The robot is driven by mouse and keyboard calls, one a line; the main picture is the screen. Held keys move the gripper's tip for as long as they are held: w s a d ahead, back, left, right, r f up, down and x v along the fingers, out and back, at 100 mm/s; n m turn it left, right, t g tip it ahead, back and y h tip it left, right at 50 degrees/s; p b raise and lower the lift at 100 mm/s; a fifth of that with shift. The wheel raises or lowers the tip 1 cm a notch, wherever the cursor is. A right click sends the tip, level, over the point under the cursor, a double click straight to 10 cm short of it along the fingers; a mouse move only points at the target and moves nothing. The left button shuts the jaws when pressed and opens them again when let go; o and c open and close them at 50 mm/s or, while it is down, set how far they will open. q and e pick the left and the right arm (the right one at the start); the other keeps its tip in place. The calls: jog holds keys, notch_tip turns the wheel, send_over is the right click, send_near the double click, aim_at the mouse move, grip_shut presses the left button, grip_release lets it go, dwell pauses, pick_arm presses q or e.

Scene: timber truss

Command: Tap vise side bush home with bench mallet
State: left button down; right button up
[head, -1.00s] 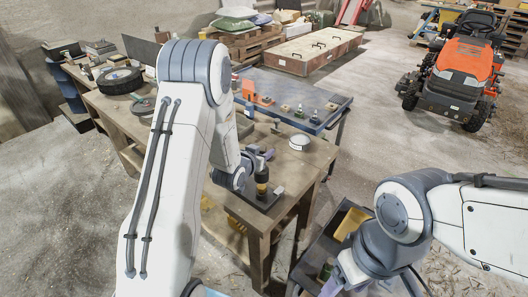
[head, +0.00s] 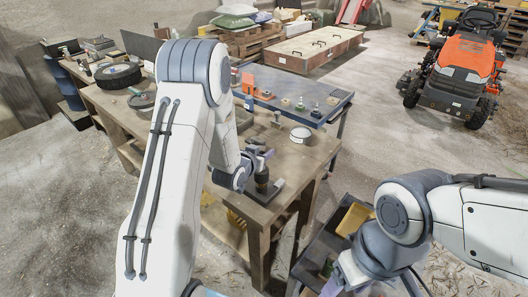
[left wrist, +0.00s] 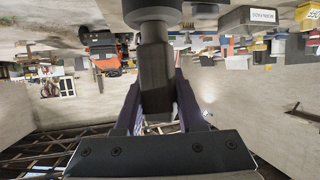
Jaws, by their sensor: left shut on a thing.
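My left gripper (head: 257,158) is over the near right corner of the wooden workbench (head: 301,163). In the left wrist view its purple fingers (left wrist: 157,88) are shut on a dark handle (left wrist: 155,65), which appears to be the mallet's; a wide dark part (left wrist: 150,7) at its end is cut off by the picture edge. In the head view a dark and brown upright piece (head: 262,183) stands below the gripper by a dark plate. I cannot tell mallet head from bush there, or whether they touch. My right gripper (head: 336,285) is at the bottom edge, partly cut off.
A white round item (head: 300,134) and a pale small block (head: 279,183) are on the bench. A black wheel (head: 118,75) lies farther left. A blue-topped table (head: 320,104) stands behind, and an open dark drawer unit with a yellow bin (head: 354,219) stands right of the bench.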

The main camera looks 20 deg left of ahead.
pick_arm(q)
jog(key=shift+r+p, duration=1.1)
jog(key=shift+r, duration=0.75)
jog(key=shift+r, duration=0.1)
notch_tip(320, 180, up, 5)
jog(key=p, duration=0.3)
jog(key=s+d+n+y, duration=0.1)
jog(key=s+d, duration=0.3)
jog(key=s, duration=0.2)
